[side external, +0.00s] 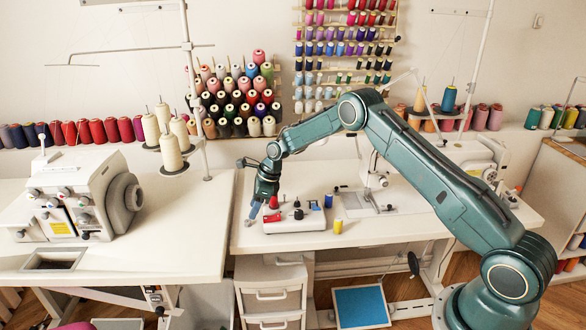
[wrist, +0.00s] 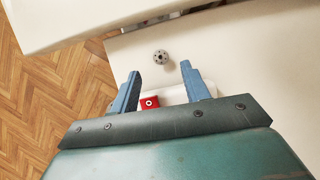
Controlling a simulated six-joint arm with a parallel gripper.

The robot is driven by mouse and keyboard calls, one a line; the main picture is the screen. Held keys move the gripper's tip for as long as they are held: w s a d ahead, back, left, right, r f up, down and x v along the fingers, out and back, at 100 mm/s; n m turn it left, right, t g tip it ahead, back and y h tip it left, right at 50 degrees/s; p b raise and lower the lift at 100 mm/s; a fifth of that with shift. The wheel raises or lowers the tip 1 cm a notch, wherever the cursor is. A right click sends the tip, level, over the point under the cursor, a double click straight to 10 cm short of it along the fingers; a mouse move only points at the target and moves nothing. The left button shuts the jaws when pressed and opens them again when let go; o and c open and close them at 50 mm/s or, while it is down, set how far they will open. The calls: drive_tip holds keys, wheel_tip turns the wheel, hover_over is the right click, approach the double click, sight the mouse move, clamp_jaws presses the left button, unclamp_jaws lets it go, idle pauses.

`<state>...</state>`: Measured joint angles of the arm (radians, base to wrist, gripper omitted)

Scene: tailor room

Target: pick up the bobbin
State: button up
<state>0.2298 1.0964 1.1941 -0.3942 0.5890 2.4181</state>
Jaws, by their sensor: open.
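The bobbin (wrist: 160,57) is a small grey metal disc with holes, seen in the wrist view on the bare white tabletop (wrist: 220,50). It lies just beyond my fingertips and roughly between their lines. My gripper (wrist: 160,71) has two blue fingers spread apart, with nothing held between them. In the side external view my gripper (side external: 253,212) points down over the left end of the table, left of a white tray. I cannot make out the bobbin clearly in that view.
The white tray (side external: 295,226) holds red, black and blue items close to the right of my gripper; a red one (wrist: 150,102) shows between my fingers in the wrist view. A yellow spool (side external: 338,226) stands right of it. A sewing machine (side external: 372,165) is behind. A gap separates the left table (side external: 150,245).

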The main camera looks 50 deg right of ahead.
sight(251, 221)
drive_tip(key=shift+x, duration=2.45)
clamp_jaws()
